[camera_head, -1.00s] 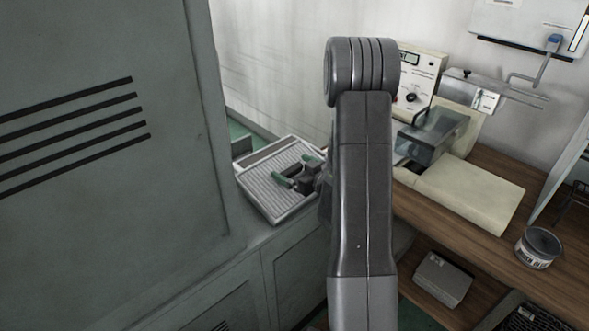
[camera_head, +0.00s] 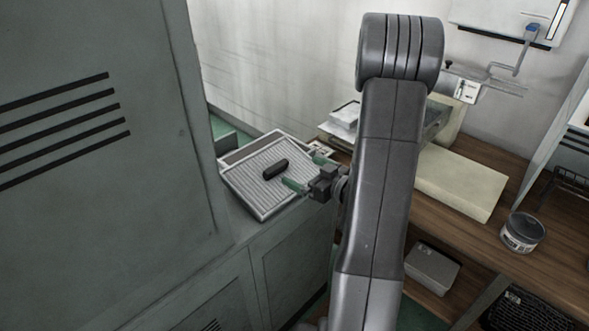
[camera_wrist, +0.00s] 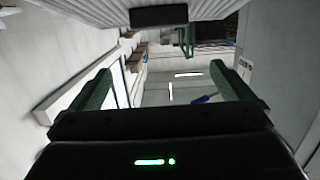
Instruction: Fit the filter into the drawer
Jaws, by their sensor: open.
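The filter (camera_head: 256,190) is a pale ribbed panel with a black bar handle (camera_head: 275,169) near its middle. It lies in the light-framed tray-like drawer (camera_head: 262,214) on top of the grey cabinet; I cannot tell whether it sits fully flat. My gripper (camera_head: 308,173) has green fingers, is open and empty, and is to the right of the handle, apart from it. In the wrist view the handle (camera_wrist: 158,16) and the ribbed filter (camera_wrist: 90,8) show at the top edge, beyond the open fingers (camera_wrist: 162,82).
A tall grey cabinet (camera_head: 100,170) stands close on the left. A grey box (camera_head: 432,268) is on the lower shelf. White papers (camera_head: 345,115) lie behind the drawer.

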